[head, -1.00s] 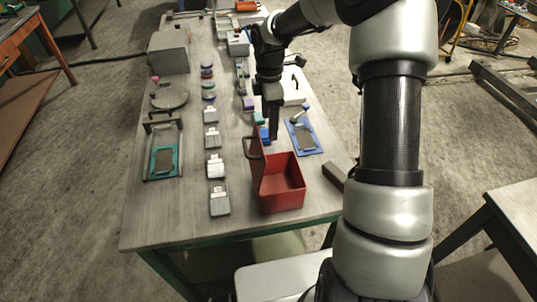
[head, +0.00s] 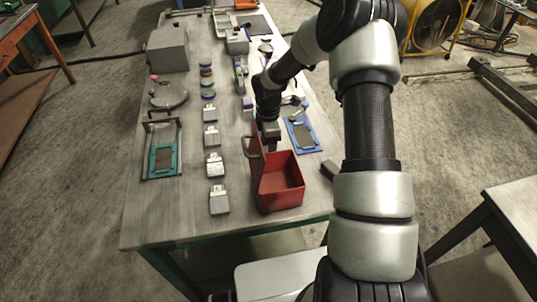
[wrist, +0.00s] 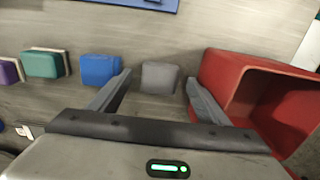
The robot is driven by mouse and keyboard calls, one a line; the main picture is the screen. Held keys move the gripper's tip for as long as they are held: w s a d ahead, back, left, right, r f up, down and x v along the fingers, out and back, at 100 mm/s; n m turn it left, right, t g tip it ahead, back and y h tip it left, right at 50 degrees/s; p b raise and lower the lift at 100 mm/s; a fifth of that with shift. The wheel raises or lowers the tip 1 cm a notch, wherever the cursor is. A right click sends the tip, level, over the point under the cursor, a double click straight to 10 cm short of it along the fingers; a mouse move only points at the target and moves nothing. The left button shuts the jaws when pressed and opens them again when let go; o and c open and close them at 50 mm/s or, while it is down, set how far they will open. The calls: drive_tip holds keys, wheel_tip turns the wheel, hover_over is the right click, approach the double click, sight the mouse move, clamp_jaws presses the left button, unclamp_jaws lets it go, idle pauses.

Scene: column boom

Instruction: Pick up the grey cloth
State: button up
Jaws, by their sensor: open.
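The grey cloth (wrist: 158,75) looks like a small folded block on the table in the wrist view. It lies ahead of my open gripper (wrist: 158,88), in line with the gap between the two fingers, with the blue cloth to its left and the red bin to its right. I see no finger touching it. In the head view my gripper (head: 269,130) points down just behind the red bin (head: 282,184), and the grey cloth is hidden there by the gripper and bin.
The blue cloth (wrist: 100,69), the teal one (wrist: 42,64) and a purple one (wrist: 8,73) lie in a row to the left. The red bin wall (wrist: 232,68) stands close to the right finger. A blue-framed board (head: 305,138) lies to the right in the head view.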

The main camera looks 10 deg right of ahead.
drive_tip(key=c, duration=1.1)
drive_tip(key=shift+c, duration=0.2)
